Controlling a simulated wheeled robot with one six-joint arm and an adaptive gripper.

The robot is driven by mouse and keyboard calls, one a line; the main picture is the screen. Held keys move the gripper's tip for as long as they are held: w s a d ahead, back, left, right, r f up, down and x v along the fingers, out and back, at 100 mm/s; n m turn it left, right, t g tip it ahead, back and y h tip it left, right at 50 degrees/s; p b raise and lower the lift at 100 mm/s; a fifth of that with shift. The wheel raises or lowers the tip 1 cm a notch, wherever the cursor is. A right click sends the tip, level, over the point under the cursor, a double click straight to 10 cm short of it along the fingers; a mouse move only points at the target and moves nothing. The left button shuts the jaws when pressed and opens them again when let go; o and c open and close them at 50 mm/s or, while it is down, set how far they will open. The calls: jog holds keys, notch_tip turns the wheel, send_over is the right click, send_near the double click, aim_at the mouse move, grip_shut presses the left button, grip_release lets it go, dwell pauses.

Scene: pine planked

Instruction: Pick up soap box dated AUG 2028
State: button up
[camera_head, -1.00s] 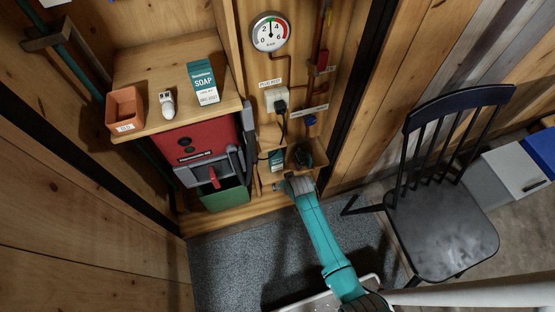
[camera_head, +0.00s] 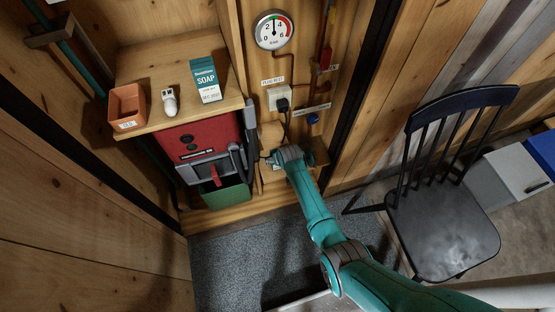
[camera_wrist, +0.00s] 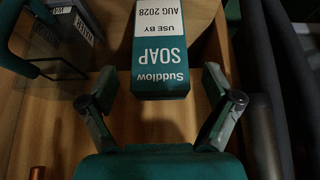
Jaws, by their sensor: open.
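In the wrist view a teal and white soap box (camera_wrist: 160,50) stands ahead of my gripper (camera_wrist: 160,108). In the head view my gripper (camera_head: 279,156) is at the low wooden shelf, and my arm hides this box. Another soap box (camera_head: 206,80) stands on the upper shelf; its date is too small to read surely.
The upper shelf (camera_head: 140,63) also holds a terracotta pot (camera_head: 127,106) and a small white object (camera_head: 170,102). A red machine (camera_head: 197,142) is left of my gripper. In the wrist view a dark handled item (camera_wrist: 40,40) is left of the box. A black chair (camera_head: 440,225) stands right.

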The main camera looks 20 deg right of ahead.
jog(key=shift+x, duration=2.45)
jog(key=shift+s, duration=0.1)
jog(key=c, duration=1.2)
